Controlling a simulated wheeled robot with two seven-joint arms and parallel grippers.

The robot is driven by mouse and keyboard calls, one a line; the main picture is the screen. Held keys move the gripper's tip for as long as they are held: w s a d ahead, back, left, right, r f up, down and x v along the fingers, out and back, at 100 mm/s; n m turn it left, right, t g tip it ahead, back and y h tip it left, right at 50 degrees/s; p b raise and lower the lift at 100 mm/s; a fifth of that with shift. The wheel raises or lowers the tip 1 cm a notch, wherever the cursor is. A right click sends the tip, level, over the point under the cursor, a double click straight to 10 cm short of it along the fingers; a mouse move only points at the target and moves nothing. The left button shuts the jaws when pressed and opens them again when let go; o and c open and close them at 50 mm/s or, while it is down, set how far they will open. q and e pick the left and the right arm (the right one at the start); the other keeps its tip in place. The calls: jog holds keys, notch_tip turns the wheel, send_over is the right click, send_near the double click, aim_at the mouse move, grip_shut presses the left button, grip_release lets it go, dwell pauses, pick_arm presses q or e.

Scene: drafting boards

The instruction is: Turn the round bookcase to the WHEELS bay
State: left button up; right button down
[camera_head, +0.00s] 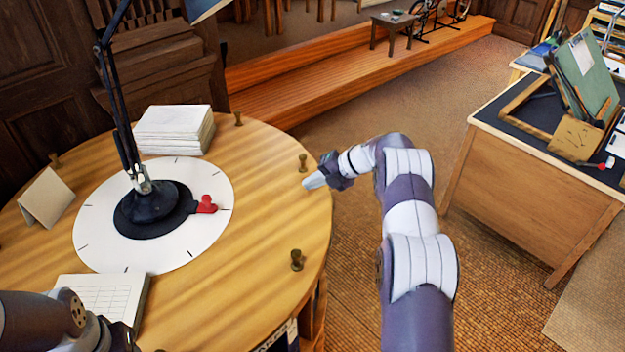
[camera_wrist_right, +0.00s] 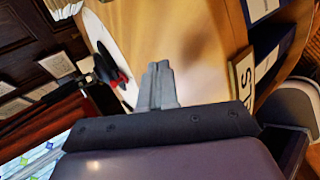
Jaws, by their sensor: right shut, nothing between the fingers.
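The round bookcase (camera_head: 255,215) has a pale wooden round top at the left in the head view, with several small turned pegs, one of them (camera_head: 303,162) at the right rim. My right gripper (camera_head: 314,182) is shut and empty, its fingertips at the right rim just below that peg; I cannot tell whether they touch it. In the right wrist view the shut fingers (camera_wrist_right: 158,85) point at the wooden top. A label plate (camera_wrist_right: 242,80) with a partly readable "S" shows on the bookcase's side there. My left arm shows at the lower left; its fingers are not visible.
A black lamp (camera_head: 150,205) with a red pointer (camera_head: 206,205) stands on a white marked disc (camera_head: 105,240). A desk (camera_head: 535,160) stands at the right; floor between is clear.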

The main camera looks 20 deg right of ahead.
jog(key=shift+s+d+r, duration=0.15)
jog(key=shift+s+r, duration=0.05)
jog(key=shift+r, duration=0.1)
notch_tip(320, 180, up, 8)
jog(key=p, duration=0.5)
jog(key=shift+a, duration=0.2)
jog(key=shift+d+f, duration=0.1)
